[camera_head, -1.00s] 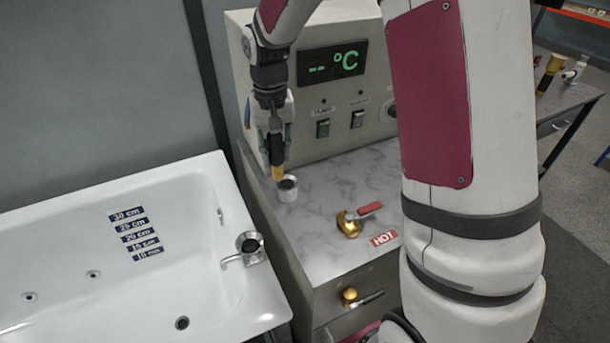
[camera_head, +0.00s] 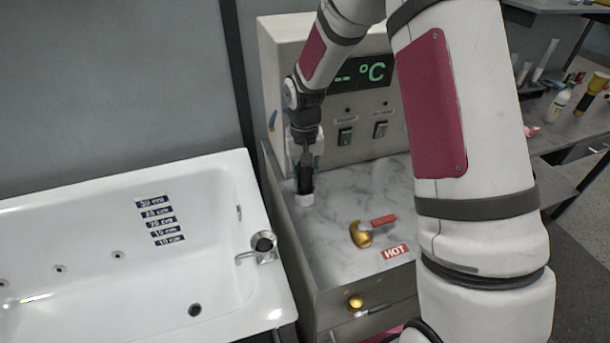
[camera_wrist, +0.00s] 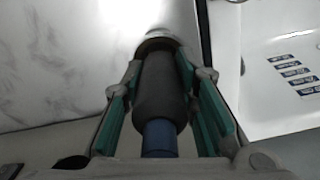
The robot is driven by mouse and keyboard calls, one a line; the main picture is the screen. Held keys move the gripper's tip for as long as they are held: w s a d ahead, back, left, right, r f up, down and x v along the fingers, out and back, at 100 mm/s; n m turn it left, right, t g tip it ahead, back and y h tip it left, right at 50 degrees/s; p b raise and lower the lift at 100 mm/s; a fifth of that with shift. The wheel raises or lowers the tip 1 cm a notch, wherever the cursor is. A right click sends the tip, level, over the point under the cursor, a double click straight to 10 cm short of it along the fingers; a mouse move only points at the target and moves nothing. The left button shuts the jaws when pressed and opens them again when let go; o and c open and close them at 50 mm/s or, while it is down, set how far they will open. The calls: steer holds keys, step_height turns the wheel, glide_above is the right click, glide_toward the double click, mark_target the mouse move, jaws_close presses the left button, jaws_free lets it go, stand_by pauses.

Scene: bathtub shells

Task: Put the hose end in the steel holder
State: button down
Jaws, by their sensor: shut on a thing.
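My gripper (camera_head: 305,162) is shut on a dark cylinder, which I take as the hose end (camera_head: 306,178). In the wrist view the hose end (camera_wrist: 160,98) is a dark grey barrel with a blue part, held between the green finger pads (camera_wrist: 162,95). A small pale cup, which looks like the steel holder (camera_head: 304,198), stands at the counter's left edge. The hose end is upright over the cup, its lower tip at the cup's mouth. I cannot tell how deep it sits. In the wrist view a pale rim (camera_wrist: 158,43) shows around its far end.
The heater panel (camera_head: 340,75) stands close behind my gripper. A brass valve with a red handle (camera_head: 372,229) lies on the marbled counter (camera_head: 345,205). The white bathtub (camera_head: 110,215) with a chrome fitting (camera_head: 262,246) is at the left. The counter's middle is clear.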

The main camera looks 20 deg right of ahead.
steer(key=shift+f, duration=0.15)
steer(key=c, duration=1.3)
jaws_free()
step_height(320, 180, up, 12)
steer(key=shift+r+b, duration=0.1)
steer(key=shift+b, duration=0.8)
steer(key=s+r+n+t, duration=0.1)
steer(key=s+r, duration=0.3)
steer(key=s, duration=0.4)
steer(key=s+r+n+t, duration=0.1)
steer(key=s+r+t, duration=0.1)
steer(key=s+r, duration=0.3)
steer(key=s+r+n+t, duration=0.1)
steer(key=s+r, duration=0.4)
steer(key=s, duration=0.8)
steer(key=shift+t, duration=0.7)
